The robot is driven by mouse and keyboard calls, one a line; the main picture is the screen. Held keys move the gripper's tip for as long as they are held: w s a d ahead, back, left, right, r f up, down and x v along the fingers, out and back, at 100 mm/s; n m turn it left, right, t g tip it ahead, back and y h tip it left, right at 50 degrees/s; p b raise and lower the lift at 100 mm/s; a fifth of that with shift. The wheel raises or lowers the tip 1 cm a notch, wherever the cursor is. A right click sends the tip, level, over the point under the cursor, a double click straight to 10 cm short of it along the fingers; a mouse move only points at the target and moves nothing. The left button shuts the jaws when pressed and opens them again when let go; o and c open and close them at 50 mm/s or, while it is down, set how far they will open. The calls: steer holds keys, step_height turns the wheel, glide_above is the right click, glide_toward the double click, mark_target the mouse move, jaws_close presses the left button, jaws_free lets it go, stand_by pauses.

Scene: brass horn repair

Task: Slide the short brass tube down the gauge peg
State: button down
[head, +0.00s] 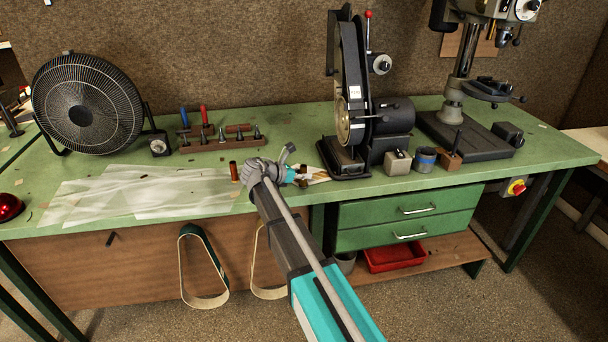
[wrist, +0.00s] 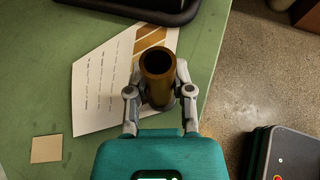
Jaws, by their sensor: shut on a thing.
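The short brass tube (wrist: 157,66) is upright between the fingers of my gripper (wrist: 160,88) in the wrist view, its open dark bore facing the camera. My gripper is shut on it, over a printed paper sheet (wrist: 95,88) on the green bench. In the head view my gripper (head: 299,174) is near the bench's front edge, left of the belt grinder, and the tube is hard to make out there. The peg is outside the wrist view.
The belt grinder (head: 350,125) stands just behind and right of my gripper. A metal block (head: 397,162) and a blue-banded cup (head: 425,158) stand between the grinder and the peg block. A drill press (head: 465,90) stands behind it. A copper-coloured cylinder (head: 234,171) stands left.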

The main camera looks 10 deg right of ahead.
steer(key=shift+c, duration=2.1)
jaws_free()
steer(key=shift+r, duration=0.15)
